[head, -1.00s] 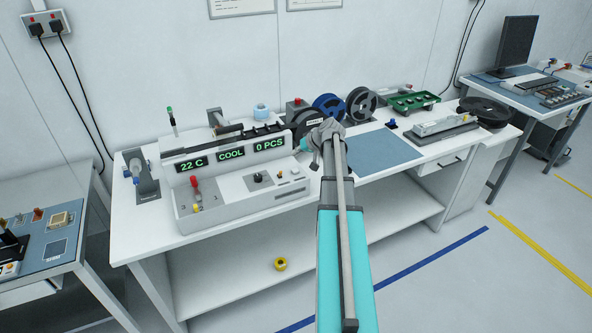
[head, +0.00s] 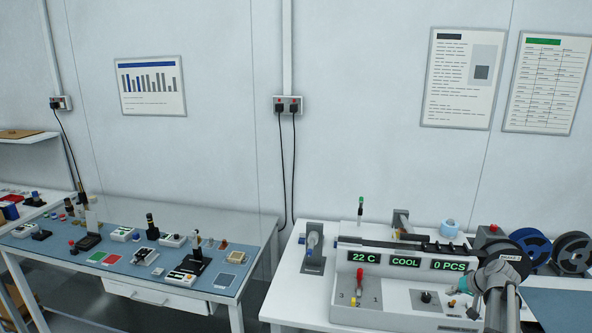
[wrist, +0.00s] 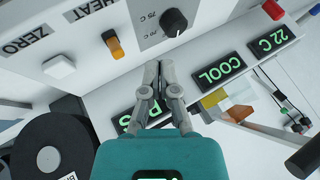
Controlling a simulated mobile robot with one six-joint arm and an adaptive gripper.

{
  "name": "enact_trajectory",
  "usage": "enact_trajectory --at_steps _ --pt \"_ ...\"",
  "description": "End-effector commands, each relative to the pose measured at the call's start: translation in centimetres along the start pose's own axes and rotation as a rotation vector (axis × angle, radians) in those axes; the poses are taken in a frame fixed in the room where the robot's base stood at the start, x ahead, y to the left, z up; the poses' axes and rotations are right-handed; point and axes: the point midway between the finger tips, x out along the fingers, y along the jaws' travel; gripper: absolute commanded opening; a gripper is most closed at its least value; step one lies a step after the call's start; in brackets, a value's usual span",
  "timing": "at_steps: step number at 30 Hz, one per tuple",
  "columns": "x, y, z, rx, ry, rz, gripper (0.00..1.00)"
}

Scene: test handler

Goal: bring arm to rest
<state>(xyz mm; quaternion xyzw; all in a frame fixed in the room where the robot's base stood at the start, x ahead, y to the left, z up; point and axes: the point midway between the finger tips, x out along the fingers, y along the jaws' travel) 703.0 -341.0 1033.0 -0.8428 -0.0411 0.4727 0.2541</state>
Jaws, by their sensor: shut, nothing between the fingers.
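My gripper shows in the wrist view (wrist: 158,68) with its two grey fingers together and nothing between them. It is over the front of the white test handler (head: 405,300), whose green displays read 22 C, COOL and 0 PCS. In the wrist view the fingers lie between the COOL display (wrist: 218,72) and an orange switch (wrist: 113,44); whether they touch the panel cannot be told. In the head view my arm is at the lower right, in front of the handler's right end, and the fingertips are hard to make out there.
A black dial (wrist: 175,22) and a white ZERO button (wrist: 58,65) are close to the gripper. Blue and dark reels (head: 572,253) stand behind my arm. A second bench (head: 60,262) with small devices is at the left, with a gap between benches.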

Motion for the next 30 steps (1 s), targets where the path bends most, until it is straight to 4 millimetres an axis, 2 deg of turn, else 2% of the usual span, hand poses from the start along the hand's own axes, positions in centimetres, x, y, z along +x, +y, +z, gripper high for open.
enact_trajectory --at_steps 1,3,12,21,30 --pt "0.7 -1.8 1.3 -0.015 -0.029 0.006 0.0" --pt "1.6 -3.7 2.7 -0.028 -0.07 0.018 0.0" --pt "4.5 -11.1 9.2 -0.093 -0.231 0.089 0.0" --pt "5.8 -17.1 16.0 -0.162 -0.366 0.183 0.0" --pt "5.7 -21.7 22.8 -0.238 -0.47 0.299 0.0"
